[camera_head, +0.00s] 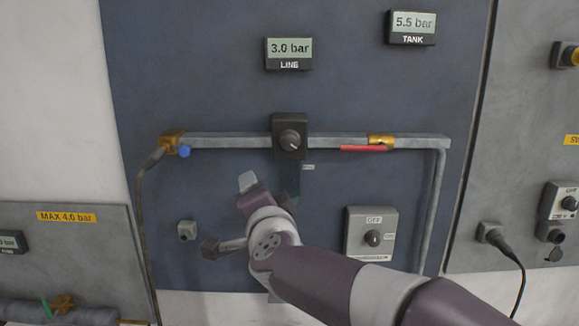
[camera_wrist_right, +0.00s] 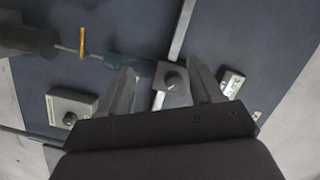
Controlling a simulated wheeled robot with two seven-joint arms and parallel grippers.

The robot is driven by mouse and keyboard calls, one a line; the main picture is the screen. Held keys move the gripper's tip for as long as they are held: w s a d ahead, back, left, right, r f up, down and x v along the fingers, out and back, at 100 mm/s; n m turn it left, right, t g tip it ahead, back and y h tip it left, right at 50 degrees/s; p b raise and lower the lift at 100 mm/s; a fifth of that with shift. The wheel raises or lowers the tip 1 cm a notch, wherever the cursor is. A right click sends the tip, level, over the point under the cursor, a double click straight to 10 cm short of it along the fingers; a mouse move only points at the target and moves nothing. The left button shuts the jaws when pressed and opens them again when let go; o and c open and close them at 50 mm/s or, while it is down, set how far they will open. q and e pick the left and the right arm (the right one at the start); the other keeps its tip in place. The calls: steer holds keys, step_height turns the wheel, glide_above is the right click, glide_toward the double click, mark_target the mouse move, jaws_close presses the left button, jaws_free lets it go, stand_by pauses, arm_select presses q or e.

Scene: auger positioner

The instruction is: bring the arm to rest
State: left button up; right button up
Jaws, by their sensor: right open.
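My right arm comes in from the lower right in the head view. Its gripper (camera_head: 248,185) is in front of the blue panel (camera_head: 220,90), below and left of the black regulator knob (camera_head: 290,138). In the right wrist view the two fingers of my right gripper (camera_wrist_right: 161,72) stand apart. The regulator knob (camera_wrist_right: 173,80) shows in the gap between them, with nothing visibly gripped. Whether the fingers touch anything is not clear. My left gripper is not clearly seen in either view.
A grey pipe (camera_head: 230,141) crosses the panel, with a red-handled valve (camera_head: 363,148) on the right. The LINE display (camera_head: 289,53) reads 3.0 bar and the TANK display (camera_head: 411,27) 5.5 bar. A switch box (camera_head: 371,234) marked OFF is at lower right.

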steer(key=s+d+f+n+g, duration=0.2)
steer(key=s+f+n+g, duration=0.1)
steer(key=f, duration=0.5)
steer(key=s+d+f+n+g, duration=0.2)
steer(key=s+f+n+g, duration=0.15)
steer(key=f, duration=0.45)
steer(key=s+d+f+n+g, duration=0.3)
steer(key=f+n, duration=0.1)
steer(key=f, duration=0.4)
steer(key=s+d+f+g+h, duration=0.2)
steer(key=s+d+f, duration=0.3)
steer(key=s+d, duration=0.2)
steer(key=s+d+f+g+h, duration=0.2)
steer(key=s+d+f+g, duration=0.1)
steer(key=s+d, duration=0.4)
steer(key=d+f, duration=0.1)
steer(key=d, duration=0.2)
steer(key=shift+f+g, duration=0.35)
steer(key=shift+f, duration=0.05)
